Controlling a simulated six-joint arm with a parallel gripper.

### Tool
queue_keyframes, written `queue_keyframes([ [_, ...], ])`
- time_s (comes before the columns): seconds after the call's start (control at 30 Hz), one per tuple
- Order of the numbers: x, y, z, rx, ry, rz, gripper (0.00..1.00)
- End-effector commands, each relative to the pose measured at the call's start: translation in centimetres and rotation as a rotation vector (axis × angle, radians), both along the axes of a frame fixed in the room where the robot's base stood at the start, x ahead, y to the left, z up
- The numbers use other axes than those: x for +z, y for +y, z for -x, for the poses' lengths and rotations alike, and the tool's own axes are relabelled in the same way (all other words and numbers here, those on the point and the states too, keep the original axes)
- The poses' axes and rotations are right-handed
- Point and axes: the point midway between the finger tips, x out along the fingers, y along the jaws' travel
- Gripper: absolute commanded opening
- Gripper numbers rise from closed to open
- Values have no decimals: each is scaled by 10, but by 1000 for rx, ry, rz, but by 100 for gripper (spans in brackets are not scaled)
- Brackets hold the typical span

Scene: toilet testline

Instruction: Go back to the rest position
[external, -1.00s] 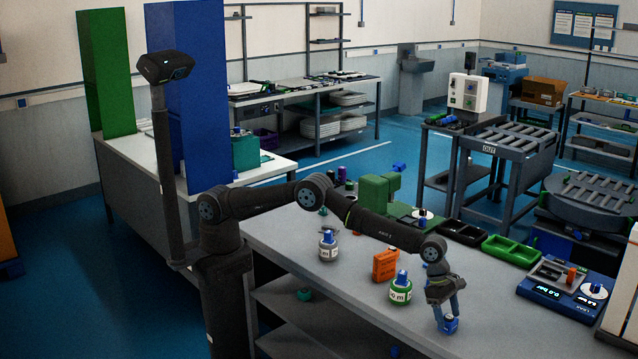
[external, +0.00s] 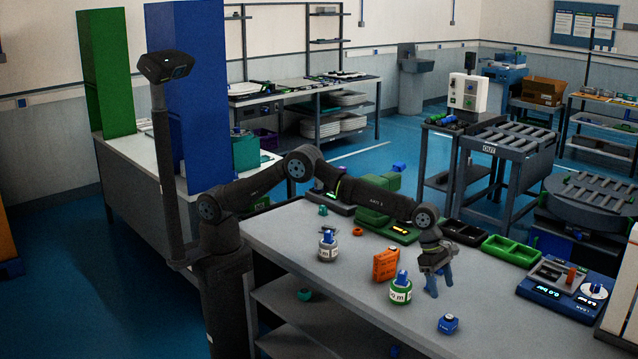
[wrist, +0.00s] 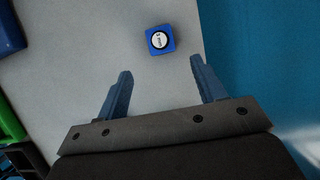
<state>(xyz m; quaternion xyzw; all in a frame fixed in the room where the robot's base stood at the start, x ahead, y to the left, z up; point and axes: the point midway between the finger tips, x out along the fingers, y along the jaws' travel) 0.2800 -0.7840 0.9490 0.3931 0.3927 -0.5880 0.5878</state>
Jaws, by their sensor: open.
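My gripper (external: 438,283) is open and empty above the grey bench (external: 300,240), with its fingers pointing down. In the wrist view, its two blue fingers (wrist: 160,90) stand wide apart with nothing between them. A small blue block (external: 448,324) with a white top sits on the bench near its front edge. It lies apart from my gripper, below it in the external view. In the wrist view, the blue block (wrist: 160,40) is beyond the fingertips, with a round white label on its face.
Black and green trays (external: 510,251) lie at the back edge. The bench front is mostly clear.

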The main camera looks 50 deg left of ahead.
Motion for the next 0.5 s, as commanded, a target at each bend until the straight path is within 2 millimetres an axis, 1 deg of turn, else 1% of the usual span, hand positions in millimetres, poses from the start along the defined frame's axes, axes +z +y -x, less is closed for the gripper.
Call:
queue_keyframes([
  [0.17,-6,-2,0,0,0,-1,63],
  [0.27,-16,-6,0,0,1,-2,63],
  [0.5,-52,-21,1,0,1,-2,63],
])
